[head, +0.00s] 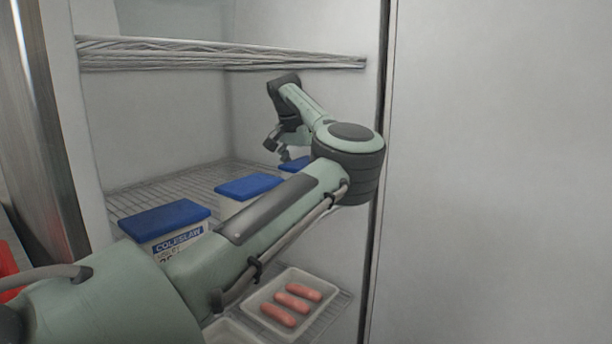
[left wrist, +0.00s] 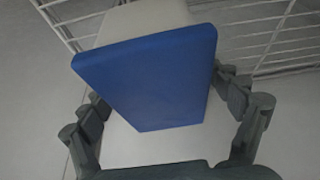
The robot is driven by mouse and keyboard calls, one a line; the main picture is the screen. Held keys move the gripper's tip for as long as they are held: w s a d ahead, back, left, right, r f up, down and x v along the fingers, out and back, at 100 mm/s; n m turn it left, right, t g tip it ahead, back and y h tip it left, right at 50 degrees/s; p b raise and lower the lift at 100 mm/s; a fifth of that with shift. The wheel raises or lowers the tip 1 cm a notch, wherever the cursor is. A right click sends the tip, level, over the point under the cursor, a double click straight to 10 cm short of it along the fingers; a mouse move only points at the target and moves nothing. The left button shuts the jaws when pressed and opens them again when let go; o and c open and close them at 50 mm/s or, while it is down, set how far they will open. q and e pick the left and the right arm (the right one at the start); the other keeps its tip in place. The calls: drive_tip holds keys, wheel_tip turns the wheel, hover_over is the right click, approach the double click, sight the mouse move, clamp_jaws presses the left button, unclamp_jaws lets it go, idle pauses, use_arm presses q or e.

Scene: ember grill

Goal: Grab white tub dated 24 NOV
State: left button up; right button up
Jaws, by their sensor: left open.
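Three white tubs with blue lids stand in a row on the wire shelf in the head view. The nearest tub (head: 178,240) has a label reading COLESLAW; its date line is partly hidden by my left arm and not clearly readable. The middle tub (head: 229,206) and the far tub (head: 293,164) are partly covered by my arm, with no dates showing. My left gripper (head: 279,143) is open beside the far tub. In the left wrist view a blue-lidded tub (left wrist: 155,80) sits between the spread fingers of my left gripper (left wrist: 165,102). My right gripper is out of view.
An upper wire shelf (head: 220,53) runs above the tubs. A white tray (head: 262,297) with three sausages lies on a lower rack. The cabinet's side wall (head: 330,110) is close to the right of my left wrist.

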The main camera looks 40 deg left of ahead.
use_arm(q)
drive_tip(key=shift+x, duration=0.85)
drive_tip(key=shift+f, duration=0.25)
drive_tip(key=c, duration=1.6)
drive_tip(key=shift+r, duration=0.2)
drive_tip(key=shift+c, duration=0.2)
